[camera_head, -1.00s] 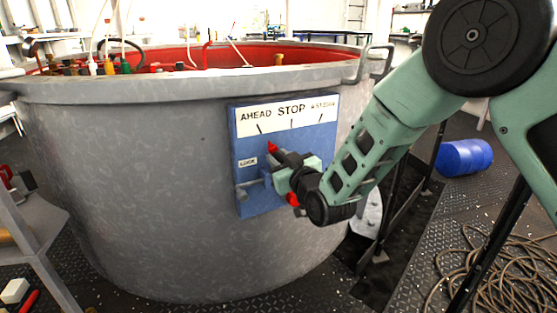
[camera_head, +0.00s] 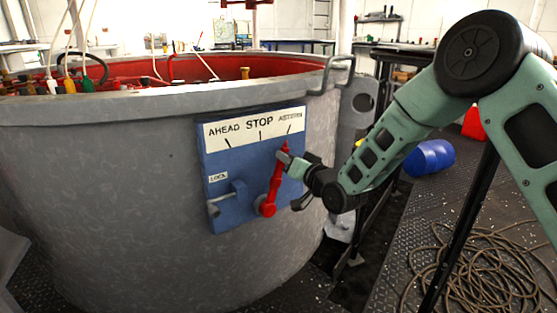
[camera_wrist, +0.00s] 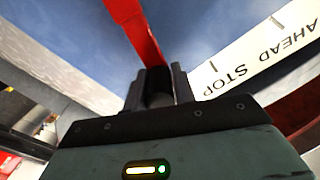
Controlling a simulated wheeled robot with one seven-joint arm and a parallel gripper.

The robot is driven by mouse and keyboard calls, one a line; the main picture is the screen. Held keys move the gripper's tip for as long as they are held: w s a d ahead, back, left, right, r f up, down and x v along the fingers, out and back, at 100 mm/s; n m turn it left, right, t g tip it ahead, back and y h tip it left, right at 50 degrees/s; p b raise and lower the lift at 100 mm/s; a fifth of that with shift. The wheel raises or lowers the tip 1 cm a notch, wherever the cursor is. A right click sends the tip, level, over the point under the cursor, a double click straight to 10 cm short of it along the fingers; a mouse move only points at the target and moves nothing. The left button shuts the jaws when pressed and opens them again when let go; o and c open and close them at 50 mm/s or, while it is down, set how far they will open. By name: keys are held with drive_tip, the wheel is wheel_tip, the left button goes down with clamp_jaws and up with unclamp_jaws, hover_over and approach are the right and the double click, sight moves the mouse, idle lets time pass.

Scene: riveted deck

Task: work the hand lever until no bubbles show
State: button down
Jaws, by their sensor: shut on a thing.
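The red hand lever (camera_head: 273,186) is on a blue panel (camera_head: 225,160) fixed to the side of a large grey tub. A white strip (camera_head: 254,127) above it reads AHEAD, STOP and ASTERN. The lever leans up and right from its pivot, toward the ASTERN mark. My gripper (camera_head: 285,158) is shut on its upper end, reaching in from the right. In the wrist view the lever (camera_wrist: 142,38) runs down between the fingers of my gripper (camera_wrist: 158,85). No bubbles or sight glass can be made out.
A LOCK label (camera_head: 218,177) and a small grey latch (camera_head: 226,198) are left of the lever. The grey tub (camera_head: 110,190) has a red inside with bottles. A blue drum (camera_head: 430,158) and coiled rope (camera_head: 480,268) lie on the deck at right.

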drive_tip(key=shift+w+d+f+m, duration=0.15)
drive_tip(key=shift+w+d+m, duration=0.1)
drive_tip(key=shift+d, duration=0.15)
drive_tip(key=shift+w+d+f+m, duration=0.15)
drive_tip(key=shift+d+m, duration=0.1)
drive_tip(key=shift+d, duration=0.1)
drive_tip(key=c, duration=1.2)
unclamp_jaws()
drive_tip(key=shift+a, duration=0.1)
drive_tip(key=shift+s, duration=0.1)
drive_tip(key=p+v, duration=0.3)
drive_tip(key=v, duration=1.4)
drive_tip(key=shift+s+p, duration=0.15)
drive_tip(key=shift+p, duration=0.15)
drive_tip(key=shift+r, duration=0.1)
